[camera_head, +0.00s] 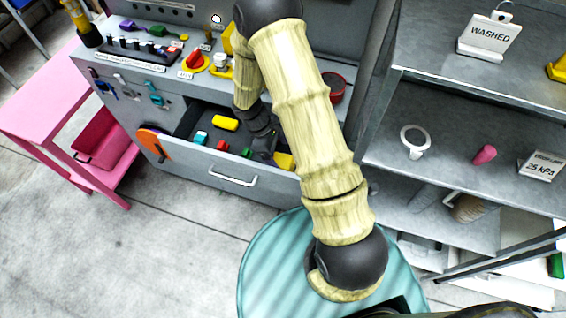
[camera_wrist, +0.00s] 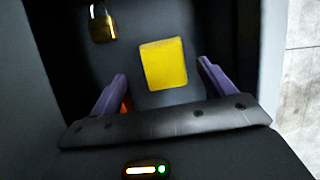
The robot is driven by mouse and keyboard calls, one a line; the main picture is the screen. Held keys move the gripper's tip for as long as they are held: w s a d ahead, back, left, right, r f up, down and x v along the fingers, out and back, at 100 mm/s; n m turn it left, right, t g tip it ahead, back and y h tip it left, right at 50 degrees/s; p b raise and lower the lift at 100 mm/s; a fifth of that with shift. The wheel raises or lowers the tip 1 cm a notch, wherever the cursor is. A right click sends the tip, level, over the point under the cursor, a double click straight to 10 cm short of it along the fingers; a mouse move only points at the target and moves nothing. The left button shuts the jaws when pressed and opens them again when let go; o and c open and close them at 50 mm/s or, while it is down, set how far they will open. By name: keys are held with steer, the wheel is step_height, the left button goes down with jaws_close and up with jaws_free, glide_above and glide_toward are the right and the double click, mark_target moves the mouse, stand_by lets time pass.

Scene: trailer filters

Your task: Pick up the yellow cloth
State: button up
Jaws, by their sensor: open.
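The yellow cloth (camera_wrist: 163,63) is a flat yellow rectangle on the dark drawer floor in the wrist view. My gripper (camera_wrist: 162,72) is open, with one purple finger on each side of the cloth's near part. The fingers do not appear to touch it; the height above it is hard to judge. In the head view my gripper (camera_head: 264,146) is down in the open drawer, mostly behind my arm. A yellow patch (camera_head: 284,161) beside it there looks like the cloth, partly hidden.
The grey drawer (camera_head: 232,181) also holds another yellow item (camera_head: 224,123) and small coloured pieces. A brass padlock (camera_wrist: 102,24) lies left of the cloth in the wrist view. Drawer walls are close on both sides. A metal shelf (camera_head: 470,135) stands right, a pink table (camera_head: 42,118) left.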

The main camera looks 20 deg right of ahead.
mark_target(283, 161)
steer(key=x, duration=0.5)
steer(key=shift+s+a, duration=0.1)
steer(key=shift+a, duration=0.05)
steer(key=c, duration=1.1)
